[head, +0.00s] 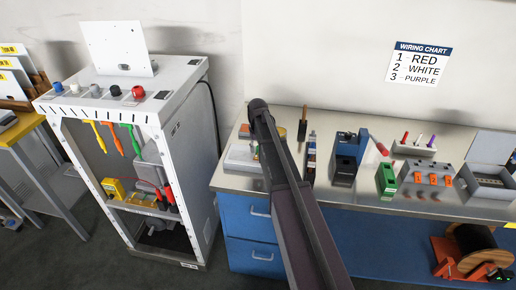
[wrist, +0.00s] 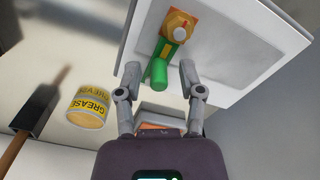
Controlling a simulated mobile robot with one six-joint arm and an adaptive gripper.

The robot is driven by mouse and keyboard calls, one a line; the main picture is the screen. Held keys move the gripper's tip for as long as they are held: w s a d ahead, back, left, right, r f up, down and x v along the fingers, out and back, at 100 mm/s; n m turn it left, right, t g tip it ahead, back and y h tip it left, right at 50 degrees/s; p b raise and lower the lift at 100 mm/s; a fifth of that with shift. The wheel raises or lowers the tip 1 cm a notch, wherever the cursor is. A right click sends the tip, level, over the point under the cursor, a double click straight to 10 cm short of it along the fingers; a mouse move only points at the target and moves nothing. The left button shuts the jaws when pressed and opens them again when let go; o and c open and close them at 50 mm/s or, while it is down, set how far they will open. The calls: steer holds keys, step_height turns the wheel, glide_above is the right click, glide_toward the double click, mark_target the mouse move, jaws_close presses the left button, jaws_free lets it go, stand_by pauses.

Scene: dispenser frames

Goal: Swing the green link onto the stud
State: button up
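The green link (wrist: 165,60) shows in the wrist view in front of a pale plate (wrist: 235,45). Its upper end is at an orange-yellow fitting (wrist: 182,25) with a round white centre. Its lower, rounded end points down toward my gripper (wrist: 160,70). My gripper is open, one finger on each side of that lower end, with visible gaps. I cannot tell how deep the end sits between the fingers. No separate stud can be made out clearly.
A grease tin (wrist: 88,106) and a dark-bladed, wooden-handled tool (wrist: 38,110) lie left in the wrist view. In the head view, the bench holds a green block (head: 387,180), a blue-grey device (head: 347,158) and a grey switch box (head: 428,178). A white cabinet (head: 190,150) stands left.

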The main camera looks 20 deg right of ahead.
steer(key=shift+d+n, duration=0.1)
steer(key=shift+n, duration=0.3)
steer(key=shift+s+d+n, duration=0.1)
steer(key=shift+d+n, duration=0.1)
steer(key=shift+n, duration=0.5)
steer(key=shift+d+n, duration=0.15)
steer(key=shift+n, duration=0.55)
steer(key=shift+r+n, duration=0.25)
steer(key=shift+n, duration=0.05)
step_height(320, 180, up, 14)
steer(key=p, duration=1.4)
steer(key=s+a+f+m+b, duration=0.2)
steer(key=s+a, duration=0.2)
steer(key=s, duration=0.8)
steer(key=s+a+f+m+b, duration=0.2)
steer(key=s+a, duration=0.3)
steer(key=s, duration=0.8)
steer(key=shift+a+f+b, duration=0.2)
steer(key=shift+f+b, duration=0.1)
steer(key=shift+f, duration=0.2)
steer(key=shift+d, duration=0.15)
